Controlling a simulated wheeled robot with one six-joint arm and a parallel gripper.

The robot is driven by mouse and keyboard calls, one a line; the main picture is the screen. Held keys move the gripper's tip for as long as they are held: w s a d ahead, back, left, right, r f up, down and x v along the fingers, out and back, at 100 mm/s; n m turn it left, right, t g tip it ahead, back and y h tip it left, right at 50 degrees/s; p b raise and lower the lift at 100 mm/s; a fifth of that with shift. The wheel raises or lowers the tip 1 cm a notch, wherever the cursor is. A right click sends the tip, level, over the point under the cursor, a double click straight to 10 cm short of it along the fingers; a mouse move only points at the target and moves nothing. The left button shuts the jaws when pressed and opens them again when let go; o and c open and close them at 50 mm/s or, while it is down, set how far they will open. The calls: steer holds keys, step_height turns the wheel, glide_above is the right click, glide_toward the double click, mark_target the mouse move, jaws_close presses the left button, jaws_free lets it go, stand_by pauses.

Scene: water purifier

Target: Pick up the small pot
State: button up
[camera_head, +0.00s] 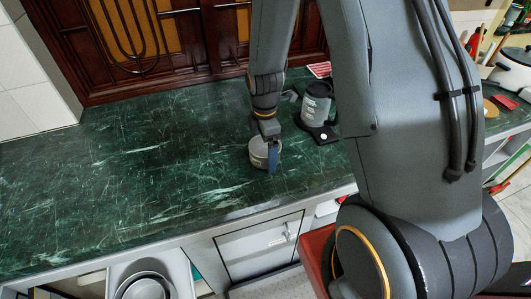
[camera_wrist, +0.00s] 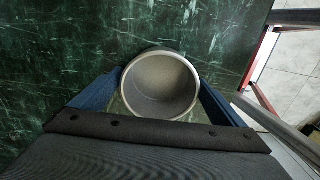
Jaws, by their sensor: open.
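The small pot (camera_head: 257,153) is a round, grey metal vessel on the dark green counter, near its front edge. In the wrist view the small pot (camera_wrist: 160,85) is seen from above, open and empty inside, with a pale rim. My gripper (camera_head: 266,156) is lowered at the pot, with a blue finger on its right side. In the wrist view my gripper (camera_wrist: 160,90) has its two blue fingers spread, one on each side of the pot. Whether the fingers touch its wall is hard to tell. The pot's near side is partly hidden by the gripper body.
A dark grey cylindrical appliance (camera_head: 317,102) on a black base stands close behind and right of the pot. The green counter (camera_head: 130,165) is clear to the left. An open drawer (camera_head: 115,272) below holds a metal pan (camera_head: 146,290).

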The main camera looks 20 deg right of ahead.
steer(key=shift+c, duration=0.4)
steer(key=c, duration=1.1)
steer(key=shift+r, duration=0.15)
